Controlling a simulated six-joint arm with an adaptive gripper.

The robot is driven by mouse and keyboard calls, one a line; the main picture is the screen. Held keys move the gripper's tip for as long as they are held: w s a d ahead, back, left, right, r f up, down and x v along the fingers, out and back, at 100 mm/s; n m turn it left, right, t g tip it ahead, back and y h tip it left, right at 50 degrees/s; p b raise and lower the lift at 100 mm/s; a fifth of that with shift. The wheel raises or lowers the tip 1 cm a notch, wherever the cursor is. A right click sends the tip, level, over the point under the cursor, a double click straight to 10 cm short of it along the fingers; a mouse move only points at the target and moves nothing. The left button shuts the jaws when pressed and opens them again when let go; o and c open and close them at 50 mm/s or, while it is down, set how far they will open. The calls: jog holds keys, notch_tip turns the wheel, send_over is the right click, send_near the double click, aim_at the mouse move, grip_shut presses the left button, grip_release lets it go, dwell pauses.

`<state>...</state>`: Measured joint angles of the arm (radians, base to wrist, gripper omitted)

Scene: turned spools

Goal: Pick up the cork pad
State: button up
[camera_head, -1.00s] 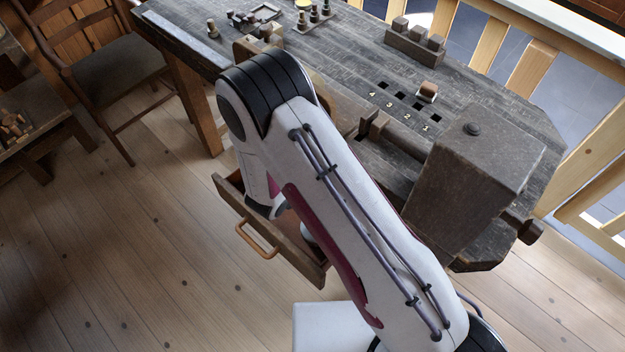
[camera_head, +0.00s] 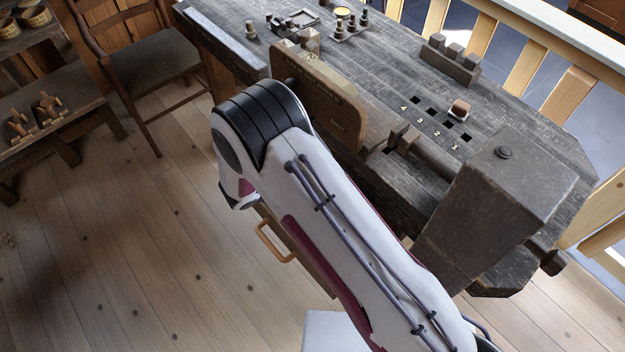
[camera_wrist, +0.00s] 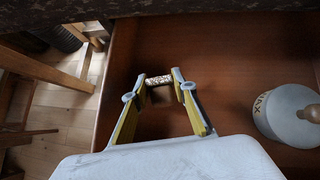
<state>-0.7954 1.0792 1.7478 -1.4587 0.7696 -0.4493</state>
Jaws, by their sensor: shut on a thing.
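The cork pad (camera_wrist: 159,80) is a small speckled brown-and-white block in the wrist view. My gripper (camera_wrist: 160,84) is shut on it, with one yellow-and-grey finger at each end of the pad. Pad and fingers are over the reddish-brown interior of an open drawer (camera_wrist: 235,45). I cannot tell how high the pad is above the drawer floor. In the head view my arm hides the gripper and the pad.
A grey-white rounded container marked WAX (camera_wrist: 285,112) stands in the drawer at right. The drawer's handle (camera_head: 270,243) shows in the head view. Above are the workbench (camera_head: 390,80), an upright wooden board (camera_head: 320,95) and a large vise block (camera_head: 500,195). Open floor lies left.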

jog(key=shift+w+a, duration=0.15)
jog(key=shift+a, duration=1.05)
notch_tip(320, 180, up, 14)
jog(key=shift+d+f, duration=0.1)
jog(key=shift+d, duration=0.05)
dwell(0.4)
